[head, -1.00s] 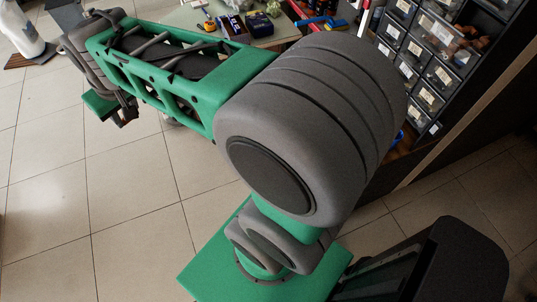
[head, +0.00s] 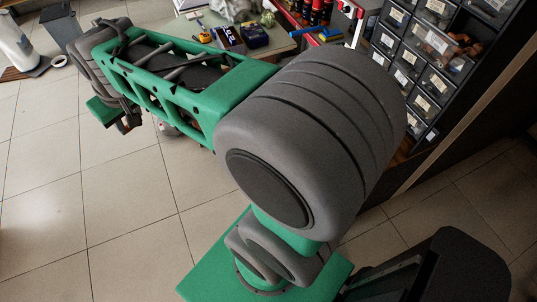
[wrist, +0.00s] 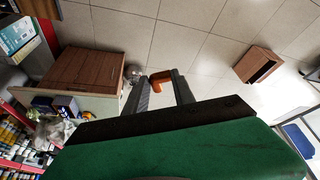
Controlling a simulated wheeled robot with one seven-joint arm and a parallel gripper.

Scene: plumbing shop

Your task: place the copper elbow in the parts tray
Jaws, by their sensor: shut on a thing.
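The copper elbow (wrist: 160,78) is orange-brown and shows in the wrist view at the fingertips of my gripper (wrist: 164,80). The two dark fingers are shut on it, and it is held above the tiled floor. In the head view my arm crosses the picture to the upper left, and the elbow and fingers cannot be made out there. I cannot identify the parts tray in either view.
A workbench (head: 263,47) behind my arm bears boxes, a blue tool (head: 310,34) and other items. Drawer bins (head: 421,77) stand at the right. In the wrist view a wooden cabinet (wrist: 88,70) is at left and a brown box (wrist: 258,64) at right. Tiled floor is open between them.

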